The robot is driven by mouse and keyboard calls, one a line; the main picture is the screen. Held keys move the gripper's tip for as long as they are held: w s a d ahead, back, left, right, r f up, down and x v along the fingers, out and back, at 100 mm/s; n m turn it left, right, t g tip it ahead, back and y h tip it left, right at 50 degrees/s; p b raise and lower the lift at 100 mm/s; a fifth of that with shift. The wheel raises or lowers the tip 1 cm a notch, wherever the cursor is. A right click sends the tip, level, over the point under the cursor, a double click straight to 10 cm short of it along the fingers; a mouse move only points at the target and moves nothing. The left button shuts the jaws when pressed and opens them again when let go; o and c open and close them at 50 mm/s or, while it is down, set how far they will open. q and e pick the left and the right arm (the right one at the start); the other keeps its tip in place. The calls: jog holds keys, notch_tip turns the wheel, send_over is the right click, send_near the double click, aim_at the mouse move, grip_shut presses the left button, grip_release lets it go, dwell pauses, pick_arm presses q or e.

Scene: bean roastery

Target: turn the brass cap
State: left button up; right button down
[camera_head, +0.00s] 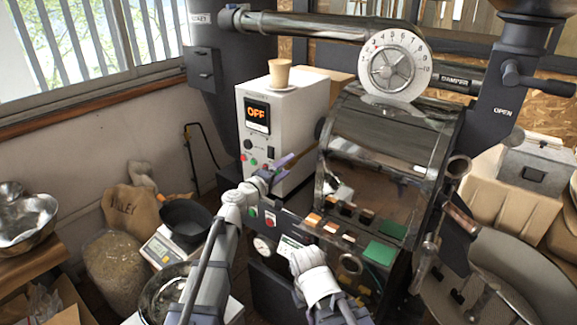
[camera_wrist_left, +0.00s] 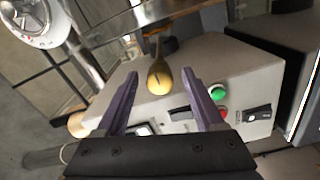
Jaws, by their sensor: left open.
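The brass cap (camera_wrist_left: 160,76) shows in the left wrist view as a rounded golden piece with a dark line on its face. It sits in front of the dark machine, beside the white control box. My left gripper (camera_wrist_left: 160,88) is open, with one purple finger on each side of the cap in that view. A gap shows on both sides, and I cannot tell how far the cap is in depth. In the head view my left gripper (camera_head: 288,163) is beside the white box, and the cap is hard to make out there. My right gripper's fingers are not visible.
The white control box (camera_head: 280,115) has an OFF display, buttons and a cup (camera_head: 279,73) on top. The dark roaster (camera_head: 385,150) stands to its right, with a numbered dial (camera_head: 394,66) above. A scale (camera_head: 165,250) with a black pan (camera_head: 187,218) stands at left.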

pick_arm(q)
jog(key=v, duration=0.6)
jog(key=s+d+f+m+g+y, duration=0.1)
jog(key=s+f+m+g+y, duration=0.2)
jog(key=s+f+m+g, duration=0.75)
jog(key=s+a+f+n+g+y, duration=0.1)
jog(key=s+a+f+g+y, duration=0.1)
jog(key=s+a+f+y, duration=0.35)
jog(key=s+a+f+n+g+y, duration=0.1)
jog(key=s+a+f+n+y, duration=0.1)
jog(key=s+a+f, duration=0.7)
jog(key=s+d+r+m, duration=0.2)
jog(key=s+d, duration=0.1)
jog(key=d, duration=0.3)
jog(key=s+d+r+m+g+y+p, duration=0.1)
jog(key=s+d+r+m, duration=0.1)
jog(key=s+d, duration=0.2)
jog(key=d, duration=0.2)
jog(key=shift+d, duration=0.3)
